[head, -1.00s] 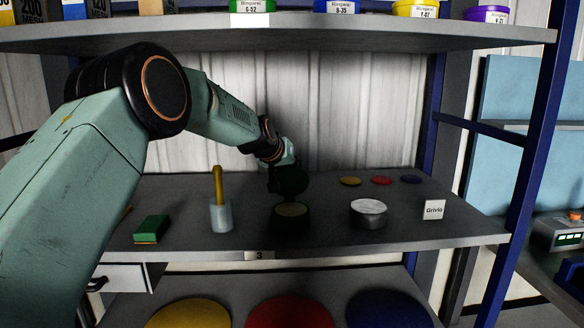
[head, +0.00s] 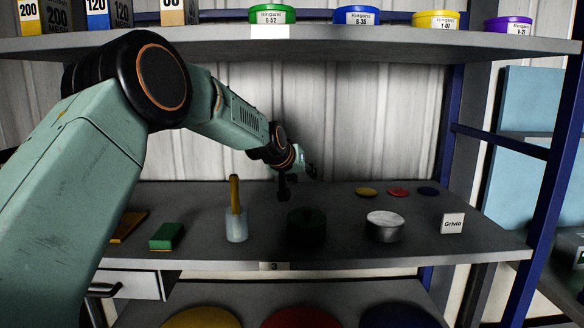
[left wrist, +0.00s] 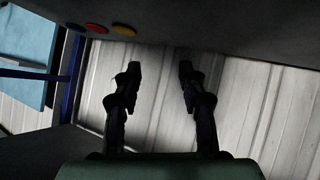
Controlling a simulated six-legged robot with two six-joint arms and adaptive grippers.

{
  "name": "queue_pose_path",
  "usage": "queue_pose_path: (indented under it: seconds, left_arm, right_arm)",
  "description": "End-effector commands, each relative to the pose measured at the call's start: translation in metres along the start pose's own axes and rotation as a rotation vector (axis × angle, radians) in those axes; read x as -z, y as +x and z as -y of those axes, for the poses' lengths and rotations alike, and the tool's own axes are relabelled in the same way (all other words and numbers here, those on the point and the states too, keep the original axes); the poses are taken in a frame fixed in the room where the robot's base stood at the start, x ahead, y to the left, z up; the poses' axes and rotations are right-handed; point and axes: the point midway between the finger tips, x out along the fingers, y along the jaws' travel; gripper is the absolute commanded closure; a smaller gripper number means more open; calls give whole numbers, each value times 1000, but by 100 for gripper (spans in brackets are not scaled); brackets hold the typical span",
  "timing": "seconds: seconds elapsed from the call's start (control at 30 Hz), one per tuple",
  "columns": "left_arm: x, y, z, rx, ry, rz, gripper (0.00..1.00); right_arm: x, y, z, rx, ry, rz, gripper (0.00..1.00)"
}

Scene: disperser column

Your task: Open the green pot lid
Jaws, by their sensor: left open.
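The dark green pot (head: 307,231) stands upright on the middle shelf, deep in shadow. A dark green lid (head: 307,214) with a small knob appears to sit on top of it; whether it is fully seated is hard to tell. My left gripper (head: 298,181) is above and behind the pot, apart from it. In the left wrist view it is open, with nothing between its two fingers (left wrist: 160,72). My right gripper is not in view.
Labelled tubs, one green (head: 270,14), stand on the shelf above.

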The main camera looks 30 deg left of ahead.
Motion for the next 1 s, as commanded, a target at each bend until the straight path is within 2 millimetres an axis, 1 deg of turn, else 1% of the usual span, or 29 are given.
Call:
queue_pose_path:
  seconds: [0.03, 0.3, 0.7, 0.8, 1.0]
  left_arm:
    - [0, -9, -1, -3, -1, 0, 59]
    - [0, -38, 0, -3, 0, -1, 59]
    - [0, -76, 0, -2, -1, 2, 59]
    - [0, -85, 0, -2, -1, 2, 59]
    - [-1, -93, 0, -2, -1, 2, 59]
  right_arm:
    - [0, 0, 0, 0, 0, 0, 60]
    - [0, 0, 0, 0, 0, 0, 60]
    - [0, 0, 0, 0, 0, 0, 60]
    - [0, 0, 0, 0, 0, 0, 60]
    - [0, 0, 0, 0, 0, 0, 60]
